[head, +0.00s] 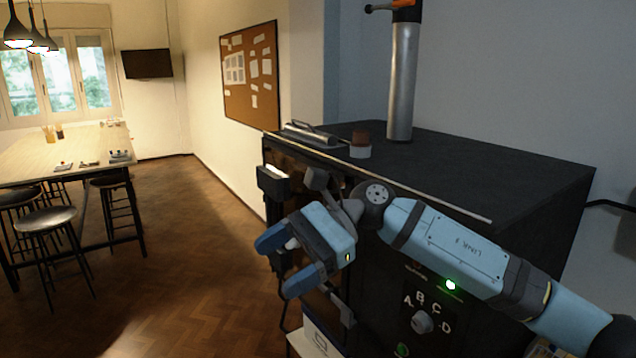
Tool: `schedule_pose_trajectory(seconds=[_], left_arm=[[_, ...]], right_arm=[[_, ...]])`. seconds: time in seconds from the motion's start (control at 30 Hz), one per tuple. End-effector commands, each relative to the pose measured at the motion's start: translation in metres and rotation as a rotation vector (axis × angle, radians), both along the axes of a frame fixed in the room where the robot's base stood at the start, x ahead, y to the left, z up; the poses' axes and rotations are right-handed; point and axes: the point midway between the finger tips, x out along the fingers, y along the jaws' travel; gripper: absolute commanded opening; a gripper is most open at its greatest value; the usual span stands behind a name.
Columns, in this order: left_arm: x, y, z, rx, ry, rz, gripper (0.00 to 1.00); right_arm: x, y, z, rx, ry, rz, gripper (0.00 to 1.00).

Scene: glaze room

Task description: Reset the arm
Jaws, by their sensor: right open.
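My right arm (455,245) comes in from the lower right, with blue and dark grey links. It is bent in front of the large black cabinet (520,180). My right gripper (278,264) points to the left and down, with its two blue fingers apart. Nothing shows clearly held in it; a small pale patch by the upper finger cannot be made out. Part of the cabinet's front is hidden behind the arm and gripper. My left gripper is not in view.
The cabinet's front carries a dial (422,322) marked A to D. A metal pipe (402,85), a white-and-brown pot (360,146) and a metal tool (310,134) are on its top. A high table (40,160) with stools stands left. The wooden floor between is clear.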

Motion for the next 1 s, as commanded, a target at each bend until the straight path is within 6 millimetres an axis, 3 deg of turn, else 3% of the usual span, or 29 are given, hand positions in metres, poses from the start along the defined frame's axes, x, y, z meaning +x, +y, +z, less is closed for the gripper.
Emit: schedule_pose_trajectory(seconds=[0.13,0.27,0.43,0.57,0.67,0.83,1.0], left_arm=[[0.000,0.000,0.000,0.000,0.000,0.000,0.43],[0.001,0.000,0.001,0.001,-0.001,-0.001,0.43],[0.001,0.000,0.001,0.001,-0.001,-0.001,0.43],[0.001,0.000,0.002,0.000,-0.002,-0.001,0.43],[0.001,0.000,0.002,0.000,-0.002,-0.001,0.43],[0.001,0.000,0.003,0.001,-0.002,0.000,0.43],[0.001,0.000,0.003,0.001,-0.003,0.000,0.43]], right_arm=[[-0.012,0.011,-0.020,0.169,0.380,-0.114,0.76],[-0.011,0.007,-0.035,0.297,0.729,-0.214,0.76],[-0.001,-0.012,-0.067,0.447,1.208,-0.334,0.76],[0.008,-0.036,-0.105,0.556,1.585,-0.416,0.76],[0.011,-0.059,-0.143,0.641,1.878,-0.473,0.76],[0.002,-0.105,-0.224,0.797,2.373,-0.553,0.76],[-0.036,-0.154,-0.316,0.988,2.857,-0.611,0.76]])
